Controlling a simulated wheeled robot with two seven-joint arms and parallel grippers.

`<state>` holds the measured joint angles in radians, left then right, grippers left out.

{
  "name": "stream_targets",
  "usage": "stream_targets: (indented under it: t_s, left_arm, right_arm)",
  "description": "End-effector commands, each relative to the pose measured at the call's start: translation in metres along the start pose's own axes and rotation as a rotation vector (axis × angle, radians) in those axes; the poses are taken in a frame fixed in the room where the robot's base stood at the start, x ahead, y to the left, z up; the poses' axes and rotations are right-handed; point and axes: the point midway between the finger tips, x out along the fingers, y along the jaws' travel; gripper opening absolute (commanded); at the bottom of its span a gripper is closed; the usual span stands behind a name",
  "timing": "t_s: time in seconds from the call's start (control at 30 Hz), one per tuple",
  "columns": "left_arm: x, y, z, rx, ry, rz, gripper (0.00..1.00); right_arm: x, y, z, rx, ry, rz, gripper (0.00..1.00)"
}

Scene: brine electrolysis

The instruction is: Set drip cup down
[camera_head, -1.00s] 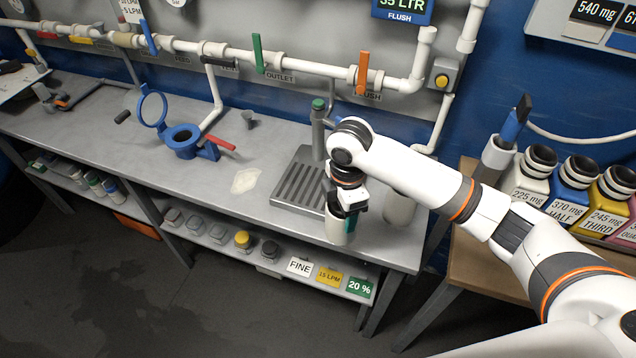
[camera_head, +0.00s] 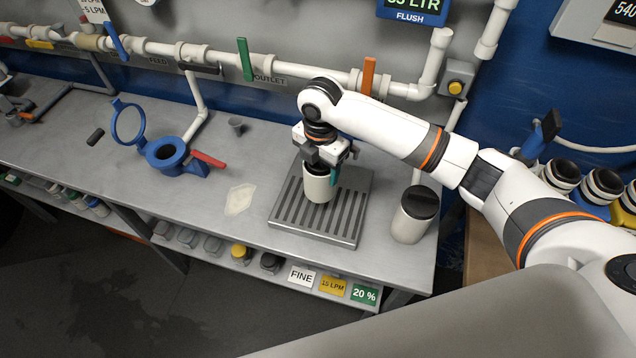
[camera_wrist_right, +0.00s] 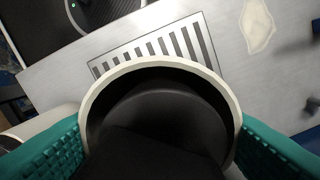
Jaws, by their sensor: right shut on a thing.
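The drip cup (camera_head: 318,187) is a cream cup with a dark inside. It is upright over the slotted metal drip tray (camera_head: 345,229) in the head view; I cannot tell whether its base touches the slats. My right gripper (camera_head: 320,172) is shut on the cup near its rim, from above. In the right wrist view the cup's rim (camera_wrist_right: 160,63) fills the middle, with a green finger pad on each side. The tray's slats (camera_wrist_right: 165,45) show beyond the rim. My left gripper is not in view.
A cream container with a dark top (camera_head: 413,215) stands right of the tray. A blue ring fixture with a red handle (camera_head: 166,155) is at the left. A pale patch (camera_head: 240,199) lies left of the tray. Pipes with coloured levers run along the back wall.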

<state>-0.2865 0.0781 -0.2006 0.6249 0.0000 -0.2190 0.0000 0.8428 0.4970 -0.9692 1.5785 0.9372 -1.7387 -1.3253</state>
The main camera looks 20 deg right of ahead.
Motion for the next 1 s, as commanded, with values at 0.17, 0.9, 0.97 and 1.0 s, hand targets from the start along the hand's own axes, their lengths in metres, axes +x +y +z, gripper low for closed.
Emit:
stream_targets:
  t_s: [0.17,0.9,0.97,1.0]
  left_arm:
    - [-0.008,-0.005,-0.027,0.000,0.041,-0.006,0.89]
    - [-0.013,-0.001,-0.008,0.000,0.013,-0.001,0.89]
    - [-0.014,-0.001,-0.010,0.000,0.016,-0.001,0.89]
    - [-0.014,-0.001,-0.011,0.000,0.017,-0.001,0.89]
  right_arm:
    - [0.023,-0.001,0.000,0.001,-0.001,-0.002,0.40]
    - [0.068,0.000,0.000,0.001,0.001,-0.002,0.65]
    - [0.067,0.000,0.000,0.001,0.001,-0.002,0.75]
    - [0.067,0.000,0.000,0.001,0.001,-0.002,0.81]
